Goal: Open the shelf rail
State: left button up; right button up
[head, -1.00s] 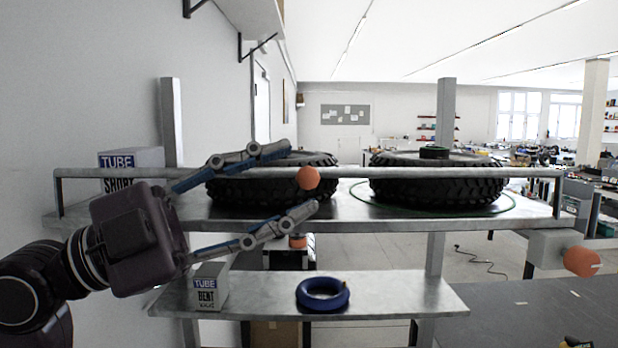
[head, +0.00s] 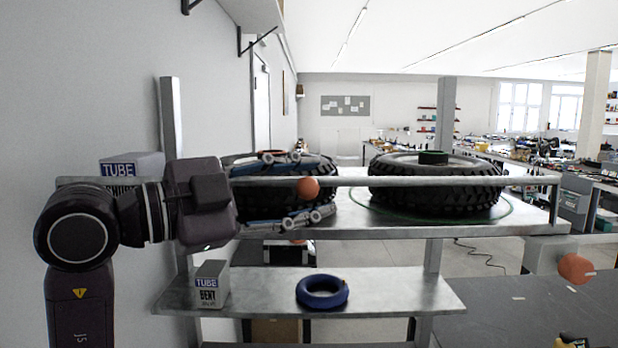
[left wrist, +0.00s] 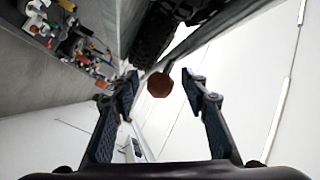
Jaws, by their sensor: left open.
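The shelf rail (head: 430,181) is a grey metal bar along the front of the upper shelf (head: 400,227). An orange knob (head: 308,187) sits on it near its middle. My left gripper (head: 312,183) is open, one finger above the rail and one below, with the fingertips near the knob. In the left wrist view, the orange knob (left wrist: 159,85) shows between the two open fingers, apart from both. The rail's left end is partly hidden by my left arm. My right gripper is not in view.
Two black tires, a left one (head: 325,169) and a right one (head: 437,177), lie behind the rail. A blue tube (head: 322,291) and a small box (head: 211,284) stand on the lower shelf. A larger box (head: 130,165) is partly hidden at left. Another orange knob (head: 575,268) is at right.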

pick_arm(q)
jog(key=shift+w+d, duration=0.1)
jog(key=shift+c, duration=0.3)
grip_shut()
